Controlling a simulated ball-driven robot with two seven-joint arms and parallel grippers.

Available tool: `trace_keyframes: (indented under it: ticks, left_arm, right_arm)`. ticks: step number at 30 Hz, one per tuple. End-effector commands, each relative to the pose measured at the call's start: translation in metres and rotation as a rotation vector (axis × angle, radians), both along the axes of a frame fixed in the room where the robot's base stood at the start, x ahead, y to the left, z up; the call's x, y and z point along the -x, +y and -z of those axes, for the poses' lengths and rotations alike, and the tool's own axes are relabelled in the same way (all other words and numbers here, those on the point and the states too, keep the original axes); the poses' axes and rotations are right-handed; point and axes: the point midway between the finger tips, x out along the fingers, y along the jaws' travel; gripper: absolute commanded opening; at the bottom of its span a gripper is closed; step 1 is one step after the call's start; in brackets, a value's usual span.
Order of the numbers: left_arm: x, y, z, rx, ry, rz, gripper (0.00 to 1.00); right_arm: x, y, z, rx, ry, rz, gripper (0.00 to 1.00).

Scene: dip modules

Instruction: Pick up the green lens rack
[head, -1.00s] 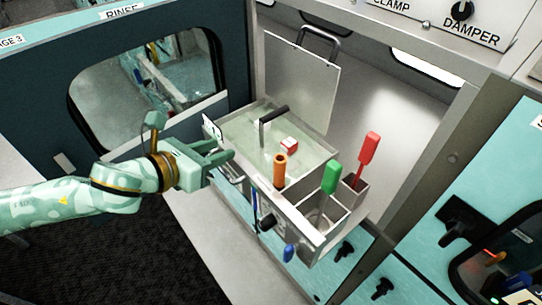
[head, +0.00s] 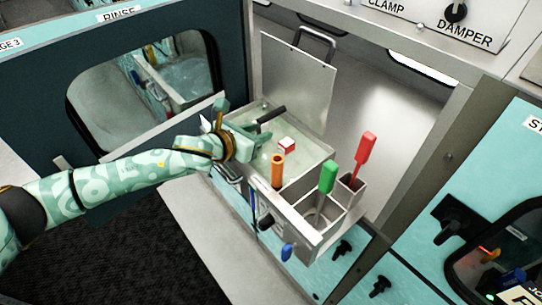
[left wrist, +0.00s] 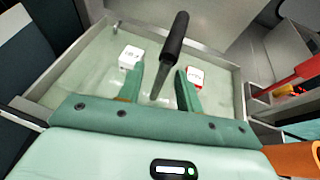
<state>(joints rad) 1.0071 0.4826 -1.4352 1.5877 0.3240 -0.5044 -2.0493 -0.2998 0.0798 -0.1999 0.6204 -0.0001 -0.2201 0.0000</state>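The green lens rack shows as a green upright handle (head: 328,176) in the head view. It stands in a front compartment of the steel tank, its lower part hidden by the compartment walls. My left gripper (head: 256,138) is over the large basin at the tank's back left, well away from the green handle. In the left wrist view my left gripper (left wrist: 163,85) is open, one finger on each side of a black-handled tool (left wrist: 175,38). I cannot tell if it touches the fingers. The green handle is not clear in the wrist view. My right gripper is not in view.
A red handle (head: 364,152) stands right beside the green one. An orange handle (head: 278,170) and a blue knob (head: 287,252) are to its left. A white and red block (head: 286,145) sits in the basin. A raised lid (head: 296,80) stands behind.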

Motion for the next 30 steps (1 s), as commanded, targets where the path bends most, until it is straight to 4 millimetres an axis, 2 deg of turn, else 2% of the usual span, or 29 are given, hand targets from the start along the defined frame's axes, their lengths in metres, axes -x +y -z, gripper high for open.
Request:
trace_keyframes:
  ticks: [3,9,10,13,14,30]
  left_arm:
    - [-0.0061,-0.0063,0.0045,0.001,0.002,0.0,0.36]
    - [-0.0067,-0.0064,0.0048,0.001,0.001,0.0,0.36]
    - [-0.0067,-0.0065,0.0047,0.001,0.001,0.0,0.3]
    - [-0.0066,-0.0064,0.0047,0.001,0.001,0.0,0.02]
    - [-0.0066,-0.0064,0.0047,0.001,0.001,0.0,0.0]
    - [-0.0065,-0.0062,0.0047,0.0,0.001,0.0,0.0]
  right_arm:
    - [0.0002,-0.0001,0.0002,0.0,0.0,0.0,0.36]
    - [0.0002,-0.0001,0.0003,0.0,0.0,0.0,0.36]
    - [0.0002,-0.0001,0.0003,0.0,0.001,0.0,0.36]
    - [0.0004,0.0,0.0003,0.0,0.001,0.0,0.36]
    - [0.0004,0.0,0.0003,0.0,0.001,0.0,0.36]
    - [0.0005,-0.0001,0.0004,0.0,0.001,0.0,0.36]
